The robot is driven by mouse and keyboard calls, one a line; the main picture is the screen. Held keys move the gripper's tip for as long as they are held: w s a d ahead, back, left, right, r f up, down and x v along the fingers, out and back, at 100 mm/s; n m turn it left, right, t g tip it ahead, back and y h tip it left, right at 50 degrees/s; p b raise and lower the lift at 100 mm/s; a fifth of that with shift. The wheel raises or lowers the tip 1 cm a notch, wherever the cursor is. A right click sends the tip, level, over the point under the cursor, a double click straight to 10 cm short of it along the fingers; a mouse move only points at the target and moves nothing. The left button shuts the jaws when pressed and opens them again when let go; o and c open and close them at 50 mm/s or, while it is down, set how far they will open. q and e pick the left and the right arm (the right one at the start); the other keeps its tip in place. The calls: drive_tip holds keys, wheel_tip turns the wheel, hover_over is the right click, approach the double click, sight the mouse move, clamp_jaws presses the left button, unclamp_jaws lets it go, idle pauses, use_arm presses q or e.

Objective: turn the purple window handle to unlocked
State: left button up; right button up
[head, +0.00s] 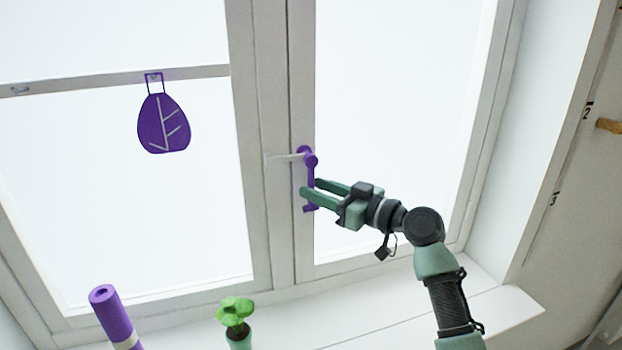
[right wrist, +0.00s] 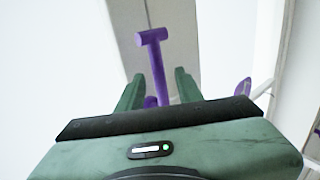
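The purple window handle (head: 309,171) is on the frame between the two window panes. It hangs down from its pivot at the top, with a short crosspiece at its lower end. My right gripper (head: 309,187) is at the handle's lower half, its green fingers on either side of the bar. In the right wrist view, the handle (right wrist: 156,62) runs between the open fingers of my right gripper (right wrist: 158,75), with a gap visible on both sides. My left gripper is not in view.
A purple leaf decoration (head: 163,124) hangs on the left pane. A purple roll (head: 112,315) and a small green plant (head: 235,312) stand at the lower left. The windowsill (head: 400,317) is clear to the right of the plant. A wall with marks is at the right.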

drive_tip(key=shift+p+x, duration=0.3)
drive_tip(key=shift+x, duration=0.85)
drive_tip(key=shift+d, duration=0.1)
drive_tip(key=shift+c, duration=0.4)
clamp_jaws()
drive_tip(key=shift+f, duration=0.1)
